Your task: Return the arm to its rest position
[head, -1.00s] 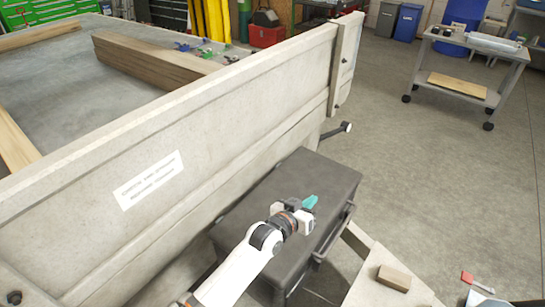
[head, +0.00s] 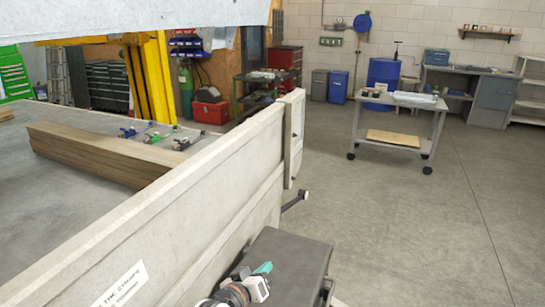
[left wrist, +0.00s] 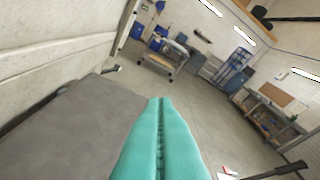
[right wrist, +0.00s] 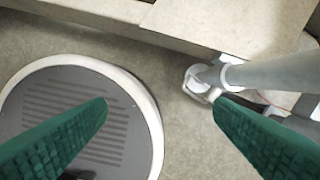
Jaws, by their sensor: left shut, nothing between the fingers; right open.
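My left gripper (head: 264,268) shows at the bottom of the head view, above or beside the lid of a dark box (head: 292,252); the exact gap is hard to tell. Its teal fingers are pressed together and empty, as the left wrist view shows (left wrist: 160,108). The dark lid (left wrist: 75,125) lies to their left there. My right gripper is out of the head view. In the right wrist view its two green fingers stand wide apart with nothing between them (right wrist: 163,108).
The pale trailer wall (head: 200,210) runs along the left, beside the dark box. Wooden beams (head: 95,155) and straps (head: 155,135) lie on the trailer bed. A grey cart (head: 400,130) stands farther off. Open floor (head: 420,220) lies to the right.

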